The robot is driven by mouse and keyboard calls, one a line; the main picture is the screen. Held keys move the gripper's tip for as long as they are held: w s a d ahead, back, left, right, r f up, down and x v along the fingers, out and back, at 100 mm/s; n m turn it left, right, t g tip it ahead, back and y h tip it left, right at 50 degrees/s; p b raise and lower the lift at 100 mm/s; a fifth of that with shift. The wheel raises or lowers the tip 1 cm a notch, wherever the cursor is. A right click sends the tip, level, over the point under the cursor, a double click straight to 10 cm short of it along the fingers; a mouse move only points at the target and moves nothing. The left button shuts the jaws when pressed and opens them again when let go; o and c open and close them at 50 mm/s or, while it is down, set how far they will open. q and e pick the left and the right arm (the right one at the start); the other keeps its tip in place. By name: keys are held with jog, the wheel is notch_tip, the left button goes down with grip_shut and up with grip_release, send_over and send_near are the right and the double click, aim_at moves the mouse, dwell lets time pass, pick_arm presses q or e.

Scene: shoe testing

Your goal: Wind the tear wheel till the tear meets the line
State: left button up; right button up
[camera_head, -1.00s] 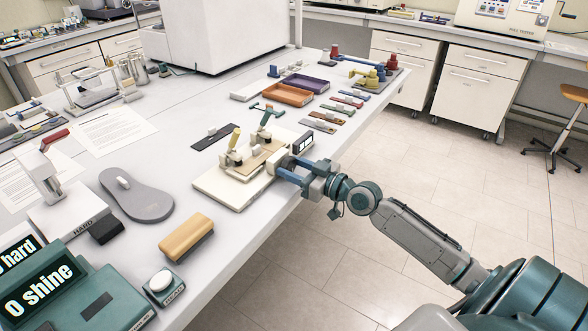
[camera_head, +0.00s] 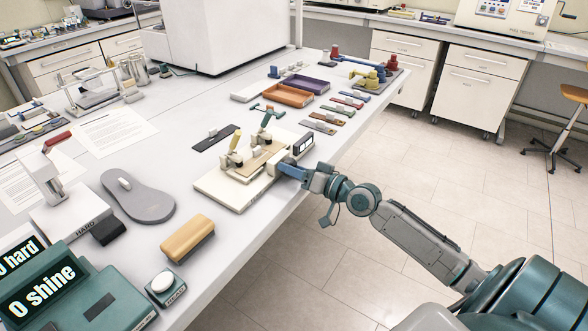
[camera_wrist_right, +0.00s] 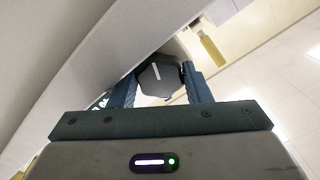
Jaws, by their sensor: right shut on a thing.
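The tear rig is a cream base (camera_head: 222,192) near the table's right edge, with a yellow-handled clamp (camera_head: 235,145) and a green-handled clamp (camera_head: 266,122). A tan strip (camera_head: 256,161) lies between the clamps; its tear and the line are too small to make out. My right gripper (camera_head: 285,168) is at the rig's right side. In the right wrist view, the dark, many-sided tear wheel (camera_wrist_right: 158,80) with a white mark sits between its fingers (camera_wrist_right: 160,82), which are shut on it. In the head view the wheel is hidden by the gripper. My left gripper is out of view.
A small dark-faced block (camera_head: 303,143) stands on the rig's far right corner. A tan brush-like block (camera_head: 187,238), a grey sole (camera_head: 140,197) and a white button box (camera_head: 164,284) lie nearer. Orange (camera_head: 288,95) and purple (camera_head: 306,83) trays lie beyond. Open floor is to the right.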

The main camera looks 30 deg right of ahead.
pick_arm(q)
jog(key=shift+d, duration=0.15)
pick_arm(e)
jog(key=o, duration=0.7)
jog(key=shift+s, duration=0.1)
jog(key=shift+s+d, duration=0.15)
jog(key=shift+s, duration=0.05)
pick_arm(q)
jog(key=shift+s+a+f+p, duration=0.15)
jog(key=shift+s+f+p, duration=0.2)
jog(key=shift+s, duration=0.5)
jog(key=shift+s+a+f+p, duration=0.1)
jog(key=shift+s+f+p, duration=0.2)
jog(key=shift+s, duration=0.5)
pick_arm(e)
jog(key=v, duration=1)
